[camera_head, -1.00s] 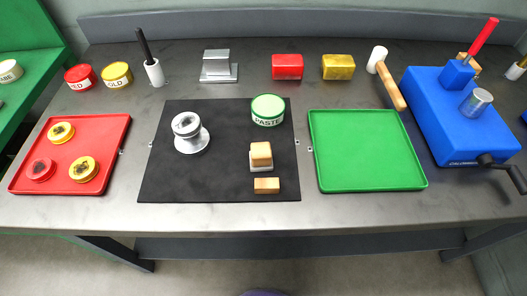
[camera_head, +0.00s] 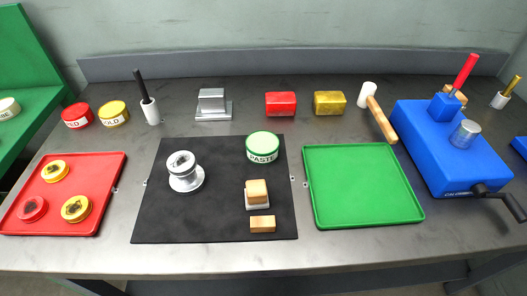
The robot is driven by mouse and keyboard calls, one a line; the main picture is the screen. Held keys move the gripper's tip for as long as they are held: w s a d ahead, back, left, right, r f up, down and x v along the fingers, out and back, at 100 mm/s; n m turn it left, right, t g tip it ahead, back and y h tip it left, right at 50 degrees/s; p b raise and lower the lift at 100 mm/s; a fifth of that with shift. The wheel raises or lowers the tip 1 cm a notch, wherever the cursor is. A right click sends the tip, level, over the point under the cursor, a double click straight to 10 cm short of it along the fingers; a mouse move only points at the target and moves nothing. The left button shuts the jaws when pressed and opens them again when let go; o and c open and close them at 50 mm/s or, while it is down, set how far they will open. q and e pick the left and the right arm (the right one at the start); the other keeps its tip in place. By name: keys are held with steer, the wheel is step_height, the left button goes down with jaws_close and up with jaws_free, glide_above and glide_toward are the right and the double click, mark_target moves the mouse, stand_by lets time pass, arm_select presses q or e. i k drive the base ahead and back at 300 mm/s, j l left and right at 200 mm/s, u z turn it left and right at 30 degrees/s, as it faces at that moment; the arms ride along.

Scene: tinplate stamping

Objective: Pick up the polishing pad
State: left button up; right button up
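A small wooden block on a pale base (camera_head: 257,192), which looks like the polishing pad, rests on the black mat (camera_head: 210,225), right of its middle. A second, plain wooden block (camera_head: 263,224) lies just in front of it, near the mat's front edge. I cannot tell for certain which of the two is the pad. Neither of my grippers is in view, and nothing covers the blocks.
A red tray (camera_head: 110,176) with round lids is at left. An empty green tray (camera_head: 360,185) and a blue machine (camera_head: 450,150) are at right.

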mark_target(256, 191)
steer(key=k+j+z, duration=0.15)
steer(key=j, duration=0.2)
steer(key=j+z, duration=0.2)
steer(key=j, duration=0.15)
steer(key=k+j+z, duration=0.15)
steer(key=j, duration=0.2)
steer(key=k+j+z, duration=0.15)
steer(key=j, duration=0.15)
